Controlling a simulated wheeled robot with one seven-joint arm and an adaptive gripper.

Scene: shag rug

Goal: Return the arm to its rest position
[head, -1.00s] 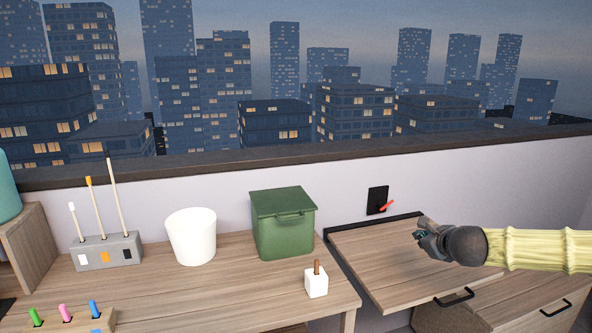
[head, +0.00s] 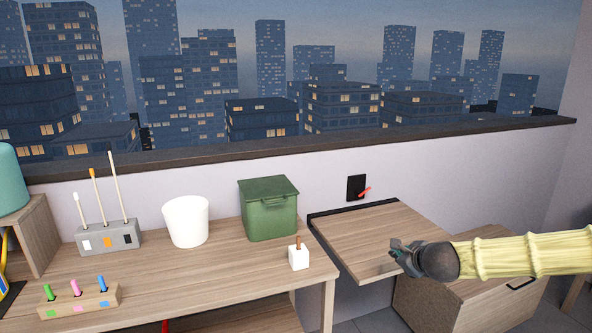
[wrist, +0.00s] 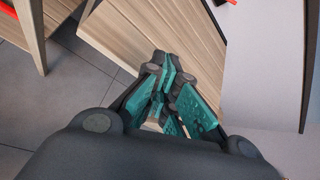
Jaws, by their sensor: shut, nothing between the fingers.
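My gripper (head: 396,252) is at the end of my yellow-sleeved arm, on the right side of the head view. It appears in front of the fold-out wooden shelf (head: 370,232) on the wall. In the wrist view its teal-padded fingers (wrist: 165,100) are drawn together with nothing held between them. The fingers point toward the wooden shelf (wrist: 185,40), and I cannot tell the exact gap between them and it.
A wooden table (head: 225,274) on the left holds a white bucket (head: 186,222), a green lidded bin (head: 269,210) and a white block (head: 299,258). A wooden cabinet (head: 455,300) stands below my arm. Grey floor tiles (wrist: 75,85) show beside the shelf.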

